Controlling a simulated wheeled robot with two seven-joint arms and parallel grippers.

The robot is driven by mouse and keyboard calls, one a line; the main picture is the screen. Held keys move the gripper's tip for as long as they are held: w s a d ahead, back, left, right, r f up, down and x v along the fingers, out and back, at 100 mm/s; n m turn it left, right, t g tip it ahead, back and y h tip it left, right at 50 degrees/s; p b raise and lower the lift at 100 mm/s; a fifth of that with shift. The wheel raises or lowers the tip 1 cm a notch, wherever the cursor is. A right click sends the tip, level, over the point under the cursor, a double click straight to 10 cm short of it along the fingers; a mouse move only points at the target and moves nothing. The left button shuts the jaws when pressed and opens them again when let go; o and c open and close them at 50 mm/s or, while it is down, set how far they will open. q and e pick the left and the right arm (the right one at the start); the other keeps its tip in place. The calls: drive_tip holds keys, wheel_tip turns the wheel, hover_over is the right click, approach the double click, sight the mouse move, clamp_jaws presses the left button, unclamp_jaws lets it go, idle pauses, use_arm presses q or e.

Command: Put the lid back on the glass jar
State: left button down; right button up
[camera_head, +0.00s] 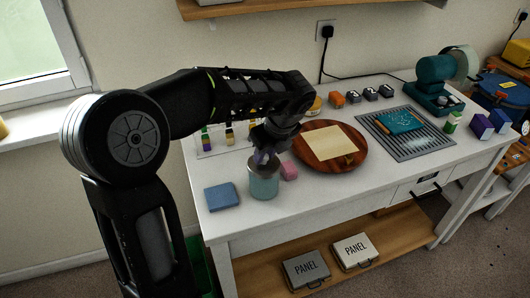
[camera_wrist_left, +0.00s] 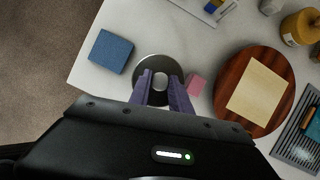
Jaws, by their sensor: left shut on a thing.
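The glass jar (camera_head: 264,184), pale teal and see-through, stands upright near the table's front left edge. My left gripper (camera_head: 262,157) is right over the jar's mouth, pointing down. In the left wrist view its two purple fingers (camera_wrist_left: 161,88) are shut on the pale knob of the round grey lid (camera_wrist_left: 151,63). The lid hides the jar below it in that view. I cannot tell whether the lid rests on the rim or is held just above it. My right gripper is not in view.
A blue block (camera_head: 222,196) lies left of the jar, and a pink block (camera_head: 289,170) stands close on its right. A round wooden board (camera_head: 353,164) with a yellow sheet (camera_head: 330,142) lies further right. A metal rack (camera_head: 418,150) is beyond it.

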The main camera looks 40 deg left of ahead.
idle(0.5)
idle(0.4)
use_arm(q)
drive_tip(key=c, duration=0.6)
unclamp_jaws()
drive_tip(key=shift+c, duration=0.2)
drive_tip(key=shift+r+p, duration=3.5)
drive_tip(key=shift+p, duration=0.05)
drive_tip(key=shift+c, duration=0.3)
clamp_jaws()
drive_tip(key=shift+f, duration=0.2)
drive_tip(key=shift+f+b, duration=1.7)
drive_tip(key=shift+f, duration=0.7)
